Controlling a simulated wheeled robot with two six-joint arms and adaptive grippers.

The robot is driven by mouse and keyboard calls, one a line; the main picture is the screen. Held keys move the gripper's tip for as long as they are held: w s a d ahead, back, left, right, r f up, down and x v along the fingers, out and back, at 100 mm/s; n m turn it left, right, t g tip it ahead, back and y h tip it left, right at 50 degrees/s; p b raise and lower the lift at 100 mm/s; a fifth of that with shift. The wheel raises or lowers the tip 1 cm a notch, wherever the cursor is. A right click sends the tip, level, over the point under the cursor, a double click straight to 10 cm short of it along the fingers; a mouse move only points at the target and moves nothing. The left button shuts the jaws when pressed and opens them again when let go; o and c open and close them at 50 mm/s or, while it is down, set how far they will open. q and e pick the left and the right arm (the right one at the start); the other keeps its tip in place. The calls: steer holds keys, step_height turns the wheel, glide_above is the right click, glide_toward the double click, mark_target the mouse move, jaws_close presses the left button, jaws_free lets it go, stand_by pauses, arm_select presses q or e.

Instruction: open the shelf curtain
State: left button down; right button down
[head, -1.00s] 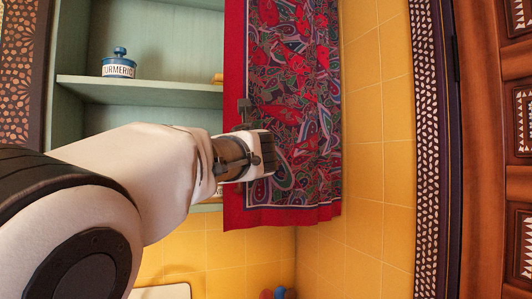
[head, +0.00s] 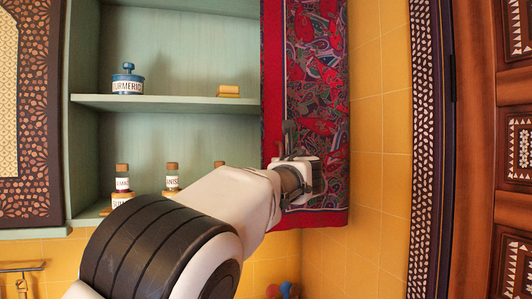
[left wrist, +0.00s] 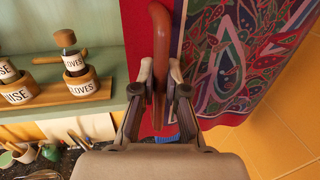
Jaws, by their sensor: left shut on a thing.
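The shelf curtain (head: 315,90) is red-bordered cloth with a paisley pattern, bunched at the right side of the green shelf (head: 180,102). It also fills the right of the left wrist view (left wrist: 245,60). My left gripper (head: 289,150) is at the curtain's lower part, near its red left border. In the left wrist view its fingers (left wrist: 161,75) are closed around a reddish-brown curved pull (left wrist: 161,25) in front of the cloth. The curtain's top is out of view. My right gripper is not in view.
Spice bottles (head: 172,178) stand on the lower shelf behind my arm. A yellow tiled wall (head: 378,130) closes in on the right.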

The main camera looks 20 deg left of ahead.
arm_select(q)
steer(key=shift+s+a, duration=0.3)
steer(key=shift+a, duration=0.2)
steer(key=c, duration=1.3)
jaws_free()
steer(key=shift+c, duration=0.2)
steer(key=shift+o, duration=0.7)
steer(key=shift+w+d+f, duration=0.1)
steer(key=shift+w, duration=0.15)
steer(key=shift+s, duration=0.15)
